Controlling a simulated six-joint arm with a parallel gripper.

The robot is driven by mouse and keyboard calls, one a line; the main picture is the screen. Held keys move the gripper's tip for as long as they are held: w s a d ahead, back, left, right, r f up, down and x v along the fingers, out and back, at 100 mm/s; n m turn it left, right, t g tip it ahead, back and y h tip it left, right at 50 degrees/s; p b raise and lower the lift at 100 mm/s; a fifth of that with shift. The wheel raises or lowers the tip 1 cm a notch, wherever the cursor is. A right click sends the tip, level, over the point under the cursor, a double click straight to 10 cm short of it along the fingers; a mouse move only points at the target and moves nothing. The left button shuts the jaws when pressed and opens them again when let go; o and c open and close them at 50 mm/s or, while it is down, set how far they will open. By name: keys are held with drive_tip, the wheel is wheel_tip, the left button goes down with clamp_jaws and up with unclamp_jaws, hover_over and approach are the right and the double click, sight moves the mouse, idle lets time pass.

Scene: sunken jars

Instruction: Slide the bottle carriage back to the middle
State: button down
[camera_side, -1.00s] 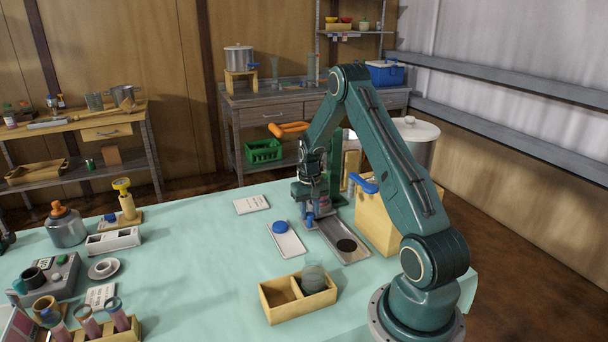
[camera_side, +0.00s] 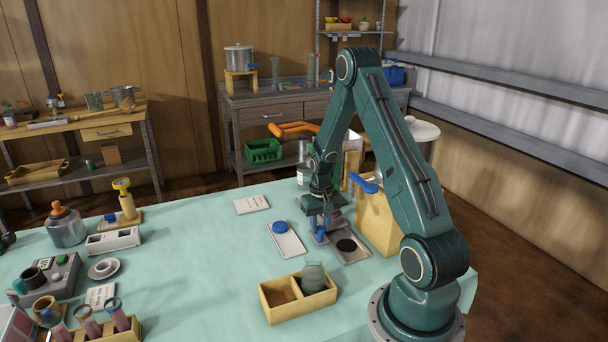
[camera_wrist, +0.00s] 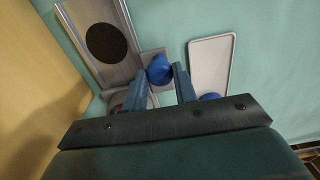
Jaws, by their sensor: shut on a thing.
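My gripper (camera_side: 320,233) is low over the table, shut on the blue knob (camera_wrist: 159,70) of the bottle carriage. The knob also shows in the side view (camera_side: 321,237). My gripper hides most of the carriage. I cannot tell whether a bottle stands in it.
A white tray (camera_side: 291,244) with a blue round piece (camera_side: 280,227) lies just left of the track. A wooden box (camera_side: 376,224) stands close on the right. A divided wooden box (camera_side: 281,311) with a glass jar (camera_side: 313,278) is nearer.

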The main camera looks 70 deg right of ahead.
drive_tip(key=c, duration=1.1)
unclamp_jaws()
wheel_tip(320, 180, up, 14)
drive_tip(key=shift+a, duration=0.1)
